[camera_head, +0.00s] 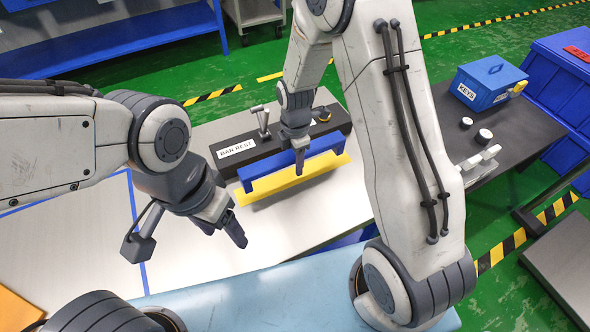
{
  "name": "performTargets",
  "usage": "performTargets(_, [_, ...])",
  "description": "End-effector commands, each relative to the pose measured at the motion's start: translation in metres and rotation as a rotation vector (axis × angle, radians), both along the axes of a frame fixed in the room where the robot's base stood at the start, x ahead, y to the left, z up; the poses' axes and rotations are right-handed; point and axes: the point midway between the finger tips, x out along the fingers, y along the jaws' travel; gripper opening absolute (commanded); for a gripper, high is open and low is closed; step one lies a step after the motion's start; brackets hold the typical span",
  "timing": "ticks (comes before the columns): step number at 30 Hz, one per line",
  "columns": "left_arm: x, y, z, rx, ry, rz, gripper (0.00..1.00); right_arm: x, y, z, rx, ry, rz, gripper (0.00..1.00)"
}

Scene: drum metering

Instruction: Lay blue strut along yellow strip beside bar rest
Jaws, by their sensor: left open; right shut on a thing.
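The blue strut (268,183) is a long bar with its ends turned down, in the middle of the view. It lies nearly parallel to the yellow strip (287,187), on the strip's far side. My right gripper (299,168) comes down from above and is shut on the strut near its middle. I cannot tell whether the strut touches the table. The black bar rest (232,163), with a white "BAR REST" label, is directly behind the strut. My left gripper (222,233) is open and empty, in front and to the left of the strip.
The pale table (210,275) is clear in front of the strip. A small metal lever (262,120) stands on the bar rest. A blue "KEYS" box (489,85) and white round pieces (484,135) are on a dark table at right. My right arm covers much of the middle right.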

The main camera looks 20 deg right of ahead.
Motion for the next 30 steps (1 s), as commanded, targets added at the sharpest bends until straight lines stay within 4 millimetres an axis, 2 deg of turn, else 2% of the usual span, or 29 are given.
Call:
performTargets(5, [0.0,0.0,-0.003,0.0,0.0,0.0,0.64,0.009,-0.002,-0.008,0.0,0.0,-0.002,0.0])
performTargets(13, [0.0,0.0,-0.013,0.0,0.0,0.0,0.64,0.008,-0.003,-0.043,0.0,0.001,-0.004,0.0])
performTargets(25, [0.0,0.0,-0.014,0.0,0.0,0.0,0.64,0.008,-0.003,-0.048,0.0,-0.001,-0.004,0.0])
performTargets(26, [0.0,0.0,-0.014,0.0,0.0,0.0,0.64,0.007,-0.003,-0.048,0.0,0.0,-0.004,0.57])
performTargets(27, [0.0,0.0,-0.013,0.0,0.0,0.0,0.64,0.007,-0.003,-0.048,0.0,0.0,-0.005,0.72])
performTargets(28, [0.0,0.0,-0.013,0.0,0.0,0.0,0.64,0.007,-0.003,-0.048,0.0,0.0,-0.004,0.8])
performTargets(30, [0.0,0.0,-0.013,0.0,0.0,0.0,0.64,0.007,-0.003,-0.048,0.0,0.0,-0.004,0.8])
